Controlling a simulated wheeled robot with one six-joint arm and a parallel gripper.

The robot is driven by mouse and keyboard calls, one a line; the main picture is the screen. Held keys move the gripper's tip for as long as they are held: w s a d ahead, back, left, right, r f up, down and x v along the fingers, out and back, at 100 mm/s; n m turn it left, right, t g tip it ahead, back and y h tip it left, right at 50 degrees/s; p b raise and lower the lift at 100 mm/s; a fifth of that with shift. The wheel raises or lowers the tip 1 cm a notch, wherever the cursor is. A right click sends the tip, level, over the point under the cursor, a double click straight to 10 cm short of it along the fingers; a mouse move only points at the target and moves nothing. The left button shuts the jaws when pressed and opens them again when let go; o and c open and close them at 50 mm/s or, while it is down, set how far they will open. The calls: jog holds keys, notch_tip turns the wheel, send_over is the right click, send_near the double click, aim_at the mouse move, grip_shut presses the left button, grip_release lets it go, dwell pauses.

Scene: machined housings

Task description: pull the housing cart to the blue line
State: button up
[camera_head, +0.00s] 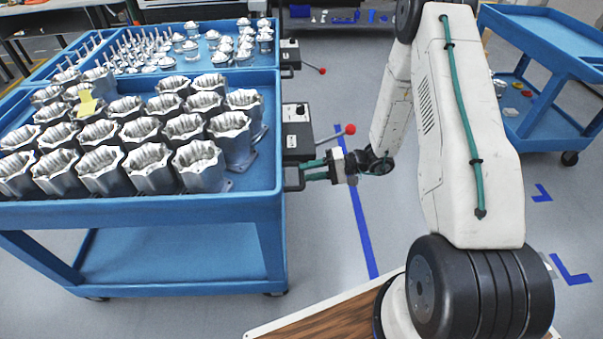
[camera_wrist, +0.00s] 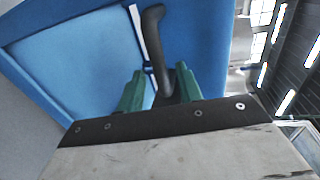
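The housing cart (camera_head: 180,208) is a blue two-shelf cart at the left, its top filled with several rows of silver machined housings (camera_head: 151,165). A black handle (camera_head: 292,183) sticks out from its right end, below a black box with a red-knobbed lever. The blue line (camera_head: 362,222) is on the floor to the right of the cart, apart from it. My gripper (camera_head: 308,171) reaches in from the right at the handle. In the wrist view its green fingers (camera_wrist: 160,92) stand apart on either side of the black handle (camera_wrist: 155,45), with a gap showing beside it.
Behind is another blue cart (camera_head: 268,68) with small silver parts and its own red-knobbed lever (camera_head: 321,70). A blue cart (camera_head: 553,38) stands at the right. Blue corner marks (camera_head: 570,275) are on the floor. Grey floor (camera_head: 325,235) is free between the housing cart and the line.

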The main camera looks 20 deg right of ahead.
jog(key=shift+x, duration=1.45)
grip_shut()
jog(key=shift+s, duration=0.1)
